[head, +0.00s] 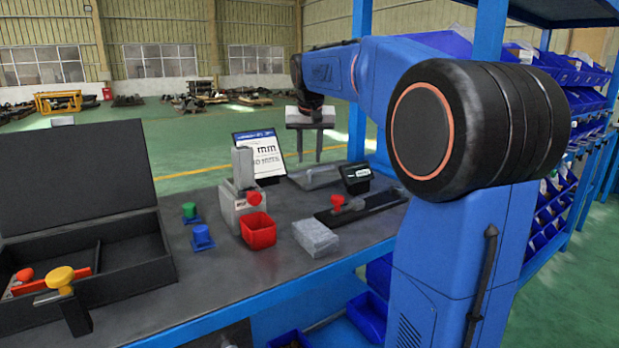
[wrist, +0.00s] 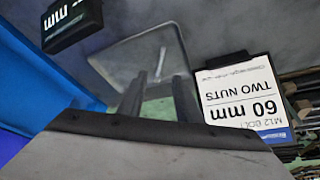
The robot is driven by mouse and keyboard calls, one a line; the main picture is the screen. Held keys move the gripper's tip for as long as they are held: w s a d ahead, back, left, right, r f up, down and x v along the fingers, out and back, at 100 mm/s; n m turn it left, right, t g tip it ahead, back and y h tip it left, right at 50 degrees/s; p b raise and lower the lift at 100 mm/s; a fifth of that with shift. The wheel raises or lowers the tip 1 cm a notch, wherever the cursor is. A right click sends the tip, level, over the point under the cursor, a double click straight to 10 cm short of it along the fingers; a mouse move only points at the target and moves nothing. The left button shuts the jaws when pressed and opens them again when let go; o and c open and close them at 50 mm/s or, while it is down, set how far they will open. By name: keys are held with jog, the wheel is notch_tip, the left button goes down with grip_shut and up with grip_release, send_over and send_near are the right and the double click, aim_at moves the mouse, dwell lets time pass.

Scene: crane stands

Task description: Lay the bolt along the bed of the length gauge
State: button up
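My gripper (head: 310,158) hangs over the back right of the bench, fingers pointing down and apart, with nothing visible between them in the head view. In the wrist view my gripper (wrist: 159,82) is over a shallow grey tray (head: 316,179), whose pale rim also shows in the wrist view (wrist: 118,46). A thin grey shape (wrist: 161,62) shows beyond the fingertips; I cannot tell if it is the bolt. The length gauge (head: 374,204) is a long black bed with a red knob, in front of the tray and to its right. No bolt is visible on the visible part of its bed.
A small black display (head: 356,178) stands behind the gauge; a sign (head: 259,157) reading 60 mm stands left of the tray. A grey block (head: 315,237), a red bin (head: 258,230), a grey press-like stand (head: 243,188) and an open black case (head: 85,262) occupy the bench.

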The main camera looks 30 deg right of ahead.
aim_at(309, 176)
jog(key=shift+x, duration=3.3)
jog(key=shift+s, duration=0.1)
grip_shut()
